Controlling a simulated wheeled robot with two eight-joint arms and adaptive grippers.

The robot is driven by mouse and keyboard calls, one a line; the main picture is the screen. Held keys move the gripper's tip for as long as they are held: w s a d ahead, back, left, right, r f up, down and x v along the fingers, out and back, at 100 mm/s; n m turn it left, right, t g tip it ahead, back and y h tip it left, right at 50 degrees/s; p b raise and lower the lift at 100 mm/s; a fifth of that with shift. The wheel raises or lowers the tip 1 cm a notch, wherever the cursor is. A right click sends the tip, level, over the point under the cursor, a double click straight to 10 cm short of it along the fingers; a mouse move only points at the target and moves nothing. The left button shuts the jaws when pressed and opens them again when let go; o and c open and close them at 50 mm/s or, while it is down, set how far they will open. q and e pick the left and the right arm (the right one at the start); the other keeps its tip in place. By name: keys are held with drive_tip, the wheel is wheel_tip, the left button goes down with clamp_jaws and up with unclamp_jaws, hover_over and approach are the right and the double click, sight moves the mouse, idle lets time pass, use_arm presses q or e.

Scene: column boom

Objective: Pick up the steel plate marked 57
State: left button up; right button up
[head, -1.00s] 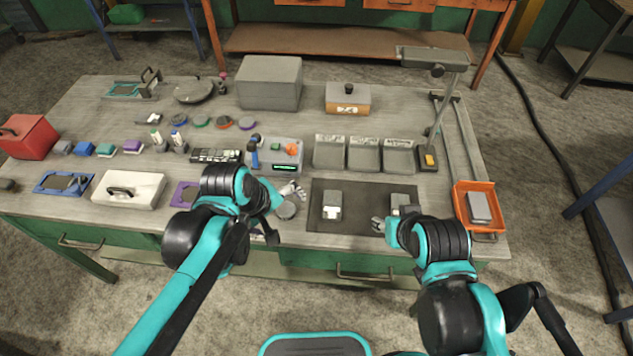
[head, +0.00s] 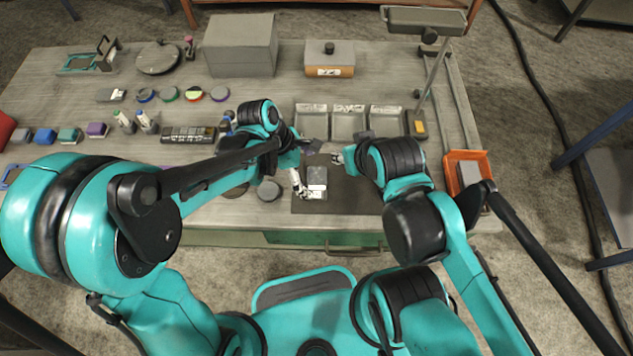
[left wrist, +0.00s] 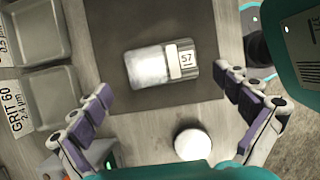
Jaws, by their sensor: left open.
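The steel plate marked 57 (left wrist: 147,68) is a grey block with a white label, lying on the dark mat (left wrist: 115,25). In the head view the plate (head: 317,178) lies on the left part of the mat (head: 345,200). My left gripper (head: 304,168) is open above the plate, beside its left edge in the head view. In the left wrist view the left gripper's (left wrist: 165,84) purple-padded fingers are spread wide, one toward each side of the plate, not touching it. My right gripper (head: 350,147) is over the mat's right part, largely hidden by its own arm.
A round pale disc (left wrist: 194,144) lies near the plate, off the mat. Labelled grey trays (head: 348,124) stand behind the mat. An orange bin (head: 452,179) and a lamp (head: 424,22) are at the right. My right arm crosses the mat's right side.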

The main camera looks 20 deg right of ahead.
sight(316, 182)
use_arm(q)
drive_tip(key=b+x, duration=0.1)
drive_tip(key=x, duration=0.2)
drive_tip(key=shift+f, duration=0.25)
drive_tip(key=shift+r, duration=0.1)
drive_tip(key=c, duration=1.7)
drive_tip(key=shift+c, duration=0.2)
